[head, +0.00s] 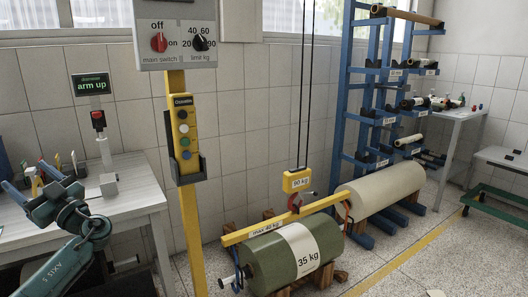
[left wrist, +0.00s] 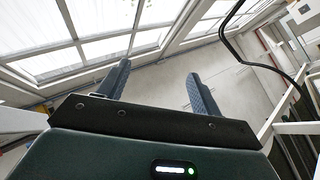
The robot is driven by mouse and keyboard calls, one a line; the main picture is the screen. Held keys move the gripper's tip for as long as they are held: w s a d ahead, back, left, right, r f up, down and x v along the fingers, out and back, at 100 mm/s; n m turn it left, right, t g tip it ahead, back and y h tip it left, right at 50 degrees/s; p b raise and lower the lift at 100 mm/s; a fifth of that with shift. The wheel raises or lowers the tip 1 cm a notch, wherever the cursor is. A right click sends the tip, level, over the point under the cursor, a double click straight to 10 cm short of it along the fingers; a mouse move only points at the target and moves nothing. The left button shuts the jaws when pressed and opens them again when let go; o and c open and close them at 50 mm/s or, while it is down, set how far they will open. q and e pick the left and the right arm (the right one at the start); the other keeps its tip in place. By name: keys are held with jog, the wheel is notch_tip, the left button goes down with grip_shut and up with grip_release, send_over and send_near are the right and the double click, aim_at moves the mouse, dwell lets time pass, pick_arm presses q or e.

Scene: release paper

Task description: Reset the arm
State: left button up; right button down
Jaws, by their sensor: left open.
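My left gripper (head: 27,177) is raised at the left edge of the head view, in front of the grey table (head: 135,198). Its jaws are open and empty. In the left wrist view the two dark blue fingers (left wrist: 159,70) stand well apart, with wall and windows beyond them. A green-lettered sign reading "arm up" (head: 91,84) hangs on the wall above a red push button (head: 98,119) on a stand. The gripper is left of this button and apart from it. My right gripper is not in view.
A yellow post (head: 185,235) carries a switch box (head: 178,35) and a pendant (head: 183,135). A green 35 kg roll (head: 270,262) lies under a yellow beam (head: 290,217). A cream roll (head: 385,190) and a blue rack (head: 350,90) stand behind.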

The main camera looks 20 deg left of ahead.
pick_arm(q)
jog(key=w+f+m+t+h, duration=1)
jog(key=w+m+t, duration=0.15)
jog(key=m, duration=0.55)
jog(key=w+d+f+m+t+h, duration=0.3)
jog(key=w+d+m+t+h, duration=0.25)
jog(key=d+m+h, duration=0.3)
jog(key=d+f+m+h, duration=0.2)
jog(key=d+f, duration=0.4)
jog(key=s+d+f+g+h, duration=0.1)
jog(key=s+d+f+h, duration=0.1)
jog(key=s+d+f, duration=0.4)
jog(key=s+d+f+g+h, duration=0.1)
jog(key=s+d+f+h, duration=0.1)
jog(key=d+f, duration=0.45)
jog(key=s+d+f+g+h, duration=0.1)
jog(key=s+d+f, duration=0.25)
jog(key=d, duration=0.55)
jog(key=s+d+r+n+g+h+p, duration=0.2)
jog(key=s+d+p, duration=0.5)
jog(key=s+d, duration=0.8)
jog(key=shift+s+r+n, duration=0.2)
jog(key=shift+r+n, duration=0.25)
jog(key=shift+n, duration=0.3)
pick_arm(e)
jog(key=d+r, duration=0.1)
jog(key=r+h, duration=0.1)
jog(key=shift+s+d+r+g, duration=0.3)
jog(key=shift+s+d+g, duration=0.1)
